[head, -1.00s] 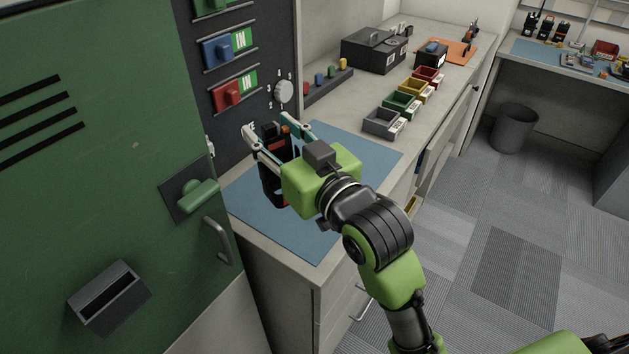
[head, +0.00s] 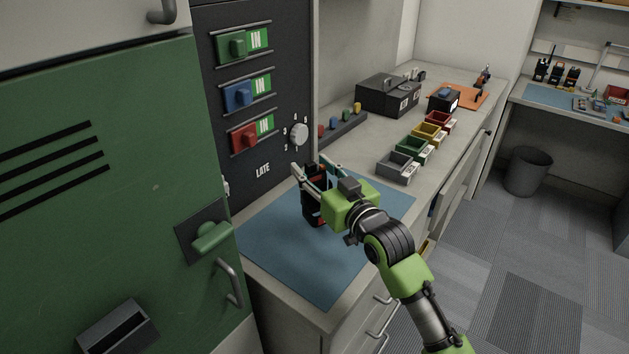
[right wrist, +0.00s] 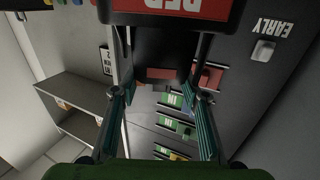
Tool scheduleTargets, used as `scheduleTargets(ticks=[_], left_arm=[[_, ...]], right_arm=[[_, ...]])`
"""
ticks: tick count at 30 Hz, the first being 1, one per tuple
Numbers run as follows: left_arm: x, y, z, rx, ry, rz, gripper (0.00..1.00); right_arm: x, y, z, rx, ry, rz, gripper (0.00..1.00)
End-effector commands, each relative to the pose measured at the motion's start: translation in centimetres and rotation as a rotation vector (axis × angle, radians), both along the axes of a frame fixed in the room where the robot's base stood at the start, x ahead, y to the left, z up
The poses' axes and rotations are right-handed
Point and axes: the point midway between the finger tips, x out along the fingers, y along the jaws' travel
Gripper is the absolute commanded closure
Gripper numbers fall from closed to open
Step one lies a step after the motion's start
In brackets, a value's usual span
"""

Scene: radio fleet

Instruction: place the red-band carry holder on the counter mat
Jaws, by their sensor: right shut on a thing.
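The red-band carry holder (head: 317,205) is a dark upright case with red parts. My right gripper (head: 311,168) is shut on it and holds it over the blue counter mat (head: 290,255). I cannot tell whether its base touches the mat. The gripper partly hides the holder in the head view. My left gripper is not in view.
A dark panel (head: 262,195) with green, blue and red sliders and a dial (head: 299,133) rises behind the mat. A green locker (head: 100,200) stands at left. Coloured bins (head: 410,150) line the counter to the right. The mat's front part is clear.

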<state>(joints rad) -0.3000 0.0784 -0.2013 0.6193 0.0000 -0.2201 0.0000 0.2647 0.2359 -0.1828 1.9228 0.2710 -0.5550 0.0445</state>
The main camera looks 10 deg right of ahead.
Motion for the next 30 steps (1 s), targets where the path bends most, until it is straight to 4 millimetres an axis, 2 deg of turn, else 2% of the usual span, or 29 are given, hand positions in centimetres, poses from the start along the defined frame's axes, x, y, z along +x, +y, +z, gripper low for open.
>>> scheduleTargets(ticks=[3, 9, 21, 22, 23, 30], left_arm=[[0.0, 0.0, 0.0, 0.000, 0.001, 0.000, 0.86], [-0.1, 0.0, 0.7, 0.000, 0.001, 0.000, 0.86], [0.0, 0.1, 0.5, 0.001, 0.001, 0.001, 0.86], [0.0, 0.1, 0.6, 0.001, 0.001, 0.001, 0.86], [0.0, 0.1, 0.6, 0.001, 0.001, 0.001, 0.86], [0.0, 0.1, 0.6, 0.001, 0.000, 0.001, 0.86]], right_arm=[[0.7, -0.5, -1.0, -0.002, 0.001, -0.002, 0.93], [0.5, -0.4, -3.5, 0.000, 0.000, 0.000, 0.93], [0.5, -0.3, -4.1, -0.001, -0.001, 0.000, 0.93], [0.5, -0.3, -4.1, -0.001, -0.001, 0.000, 0.51], [0.5, -0.3, -4.1, -0.001, 0.000, 0.000, 0.43], [0.5, -0.3, -4.1, -0.001, 0.000, 0.000, 0.42]])
